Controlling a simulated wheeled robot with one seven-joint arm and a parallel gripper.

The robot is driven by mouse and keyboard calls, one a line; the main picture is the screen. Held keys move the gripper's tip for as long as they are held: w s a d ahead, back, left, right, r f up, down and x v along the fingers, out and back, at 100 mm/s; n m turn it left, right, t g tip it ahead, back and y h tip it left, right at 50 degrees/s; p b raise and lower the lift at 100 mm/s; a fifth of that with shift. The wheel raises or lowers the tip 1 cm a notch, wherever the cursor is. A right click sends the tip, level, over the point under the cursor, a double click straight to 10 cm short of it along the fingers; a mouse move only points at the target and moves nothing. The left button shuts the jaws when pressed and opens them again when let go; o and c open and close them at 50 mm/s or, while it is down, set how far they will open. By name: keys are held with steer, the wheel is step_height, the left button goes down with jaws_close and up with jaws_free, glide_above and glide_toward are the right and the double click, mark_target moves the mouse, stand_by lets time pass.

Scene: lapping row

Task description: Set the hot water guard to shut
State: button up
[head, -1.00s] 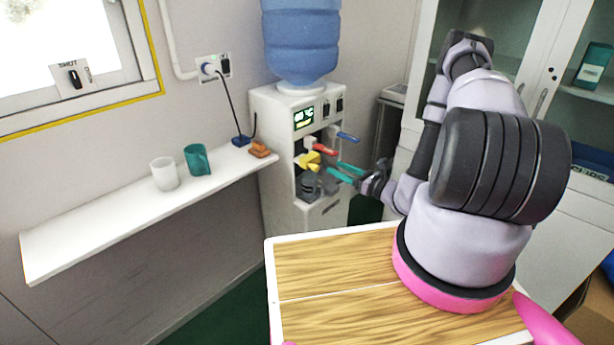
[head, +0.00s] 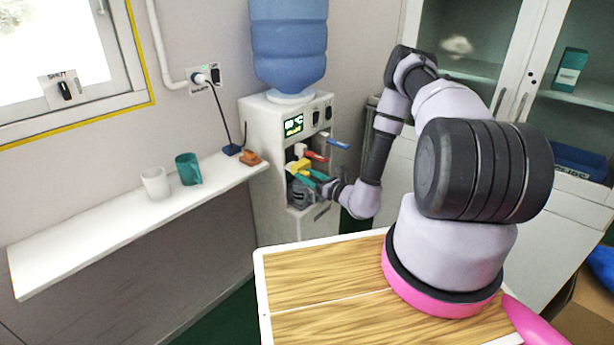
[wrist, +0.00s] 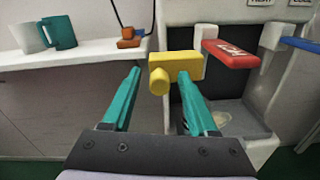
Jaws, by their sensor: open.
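The water dispenser (head: 262,165) with a blue bottle on top stands against the wall. Its yellow guard (head: 297,165) sits beside the red hot tap lever (head: 315,156). In the wrist view the yellow guard (wrist: 176,67) is a block with a round knob facing me, left of the red lever (wrist: 231,53) marked HOT. My gripper (head: 308,178) has teal fingers and is at the dispenser's front. In the wrist view my gripper (wrist: 160,85) is open, with the yellow knob ahead between its fingertips. I cannot tell whether the fingers touch it.
A blue lever (head: 335,143) is right of the red one. A white shelf (head: 95,232) on the left holds a white cup (head: 155,184), a teal mug (head: 188,169) and an orange block (head: 250,157). A glass-door cabinet stands at right.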

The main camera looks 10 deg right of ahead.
steer(key=shift+w+a, duration=0.1)
jaws_close()
stand_by(1.4)
